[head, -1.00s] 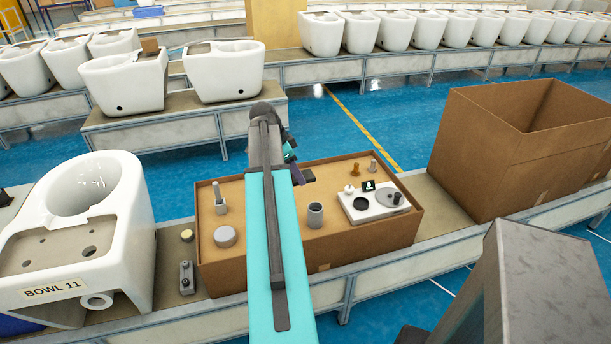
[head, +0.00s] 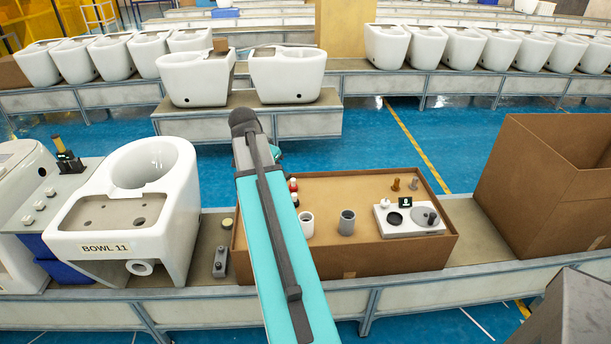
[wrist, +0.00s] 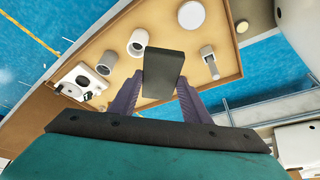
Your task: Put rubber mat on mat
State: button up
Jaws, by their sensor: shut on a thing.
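My gripper (wrist: 160,84) is shut on a dark, flat-faced rectangular piece, which I take to be the rubber mat (wrist: 163,68). In the wrist view the piece sits between the two purple fingers, above the brown tray's floor. In the head view my arm hides the gripper tips and the held piece. A white plate (head: 424,232) on the tray's right side carries a dark round pad (head: 394,219) and a grey disc (head: 424,214). I cannot tell which surface is the task's mat.
The brown tray (head: 345,258) holds a white cup (head: 306,224), a grey cup (head: 347,222) and brownish pegs. A tall cardboard box (head: 540,175) stands to its right. The white bowl marked BOWL 11 (head: 180,215) stands to its left, with a small grey fitting (head: 221,262) between.

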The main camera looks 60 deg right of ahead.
jog(key=w+a+r+n+t+y, duration=0.1)
jog(key=w+a+n, duration=0.35)
jog(key=a, duration=0.55)
jog(key=w+a+r+n+t, duration=0.2)
jog(key=w+a+n, duration=0.25)
jog(key=a, duration=0.55)
jog(key=w+a+r+n+t+y, duration=0.1)
jog(key=w+a+n, duration=0.3)
jog(key=a, duration=0.6)
jog(key=a+f+n+y+b, duration=0.1)
jog(key=a+f+b, duration=0.3)
jog(key=a, duration=0.4)
jog(key=w+a+f+n+y+b, duration=0.1)
jog(key=a+f+n+b, duration=0.3)
jog(key=a+b, duration=0.3)
jog(key=shift+a+f+t+b, duration=0.15)
jog(key=shift+a+t+b, duration=0.15)
jog(key=shift+a, duration=0.35)
jog(key=shift+w, duration=0.2)
